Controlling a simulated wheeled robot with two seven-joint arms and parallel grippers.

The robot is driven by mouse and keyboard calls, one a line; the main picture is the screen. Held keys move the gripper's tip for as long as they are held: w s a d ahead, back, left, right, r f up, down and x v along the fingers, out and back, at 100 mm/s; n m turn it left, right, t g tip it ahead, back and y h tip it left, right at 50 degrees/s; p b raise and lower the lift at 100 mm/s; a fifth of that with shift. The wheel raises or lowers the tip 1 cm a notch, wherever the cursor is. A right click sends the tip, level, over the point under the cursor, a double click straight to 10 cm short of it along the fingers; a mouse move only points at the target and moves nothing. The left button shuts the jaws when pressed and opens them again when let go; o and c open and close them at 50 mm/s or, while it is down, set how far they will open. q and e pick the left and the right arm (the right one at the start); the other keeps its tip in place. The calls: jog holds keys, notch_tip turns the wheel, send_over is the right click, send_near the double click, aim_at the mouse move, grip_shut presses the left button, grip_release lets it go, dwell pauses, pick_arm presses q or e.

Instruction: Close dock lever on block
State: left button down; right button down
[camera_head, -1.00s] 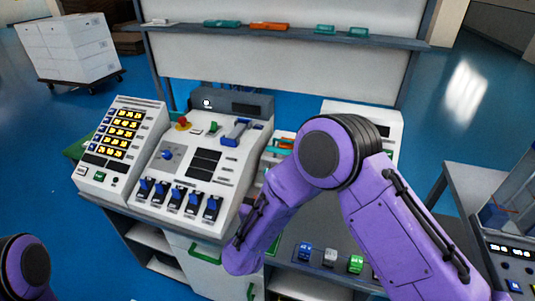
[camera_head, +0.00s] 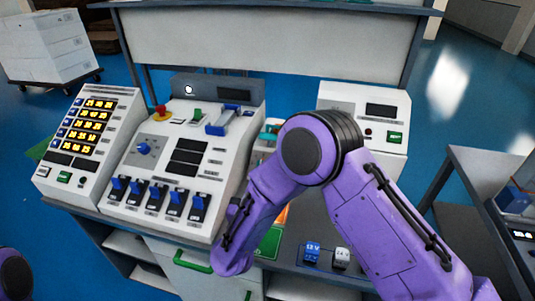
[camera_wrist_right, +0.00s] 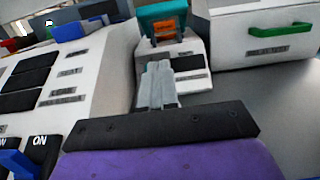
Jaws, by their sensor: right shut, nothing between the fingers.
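A white dock unit with a teal lever-like top and an orange block under it (camera_wrist_right: 166,28) stands just ahead of my right gripper (camera_wrist_right: 157,72) in the right wrist view. The teal part (camera_head: 268,133) shows in the head view beside my right arm, which hides most of the dock. My right gripper's grey fingers are shut and empty. They point at the dock's front; whether they touch it I cannot tell. In the head view the right gripper is hidden behind its arm. Only a bit of my left arm shows at the lower left; its gripper is out of view.
A white console with blue switches (camera_head: 155,197) and a blue lever (camera_head: 222,122) stands left of the dock. A white unit with a green button (camera_head: 362,112) stands at the right. A blue block (camera_head: 312,251) and a white block (camera_head: 342,257) lie at the front.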

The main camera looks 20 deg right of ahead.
jog(key=shift+r, duration=0.1)
jog(key=r+p+x, duration=0.2)
jog(key=p+x, duration=0.3)
jog(key=x, duration=0.7)
jog(key=shift+w+d+r+p, duration=0.15)
jog(key=shift+d+r+p, duration=0.05)
jog(key=shift+r+p, duration=0.2)
jog(key=shift+w, duration=0.1)
